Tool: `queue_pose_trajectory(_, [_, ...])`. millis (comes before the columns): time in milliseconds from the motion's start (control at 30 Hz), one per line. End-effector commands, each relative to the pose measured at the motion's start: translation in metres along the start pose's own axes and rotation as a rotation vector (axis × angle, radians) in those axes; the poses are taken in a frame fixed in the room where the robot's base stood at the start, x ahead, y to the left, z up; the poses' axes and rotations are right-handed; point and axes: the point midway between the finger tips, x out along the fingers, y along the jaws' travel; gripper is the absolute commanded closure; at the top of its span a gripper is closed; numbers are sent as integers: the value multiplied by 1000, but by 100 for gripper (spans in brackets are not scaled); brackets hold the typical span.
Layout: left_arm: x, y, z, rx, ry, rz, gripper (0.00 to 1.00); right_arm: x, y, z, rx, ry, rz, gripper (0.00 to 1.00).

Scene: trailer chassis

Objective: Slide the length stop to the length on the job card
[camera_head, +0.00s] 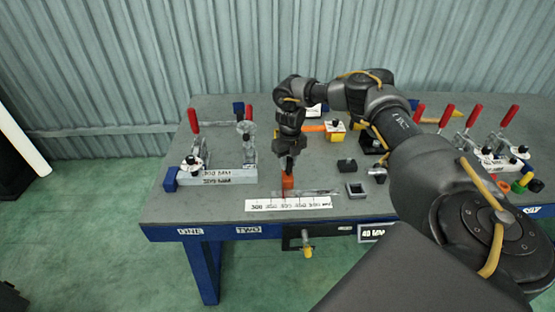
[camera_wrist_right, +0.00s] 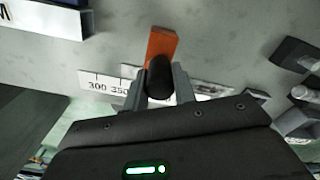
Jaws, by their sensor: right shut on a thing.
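The length stop is an orange block (camera_head: 287,183) on a thin metal rail (camera_head: 318,193) behind a white printed scale (camera_head: 300,204). My right gripper (camera_head: 290,163) comes down on it from above. In the right wrist view, the right gripper (camera_wrist_right: 160,88) is shut on the black knob (camera_wrist_right: 160,78) of the orange length stop (camera_wrist_right: 161,42). The scale (camera_wrist_right: 106,83) shows 300 and 350 to the left of the fingers; the fingers hide the marks nearest the stop. My left gripper is out of view.
A grey clamp fixture (camera_head: 217,175) with red-handled clamps stands left of the stop. A small square socket (camera_head: 356,190) and a dark block (camera_head: 346,165) lie to its right. More red-handled clamps (camera_head: 508,116) stand far right. The bench's front edge is close to the scale.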

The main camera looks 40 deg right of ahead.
Motion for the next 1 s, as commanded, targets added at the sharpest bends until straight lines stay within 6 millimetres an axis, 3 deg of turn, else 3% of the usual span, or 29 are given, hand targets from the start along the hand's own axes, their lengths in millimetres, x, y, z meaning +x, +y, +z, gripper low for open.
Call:
queue_pose_trajectory(33, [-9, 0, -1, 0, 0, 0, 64, -4, -15, -7, 8, 2, -2, 100])
queue_pose_trajectory(200, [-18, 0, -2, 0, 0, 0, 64, -3, -51, -26, 8, 1, -2, 100])
queue_pose_trajectory(400, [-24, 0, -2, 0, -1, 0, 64, -2, -82, -41, 6, -1, 0, 100])
queue_pose_trajectory(600, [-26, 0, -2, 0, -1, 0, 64, -1, -96, -49, 4, -2, -1, 100])
queue_pose_trajectory(967, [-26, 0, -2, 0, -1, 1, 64, -1, -101, -51, 8, -1, -4, 100])
queue_pose_trajectory(1000, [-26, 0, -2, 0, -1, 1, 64, -1, -101, -51, 9, -1, -4, 71])
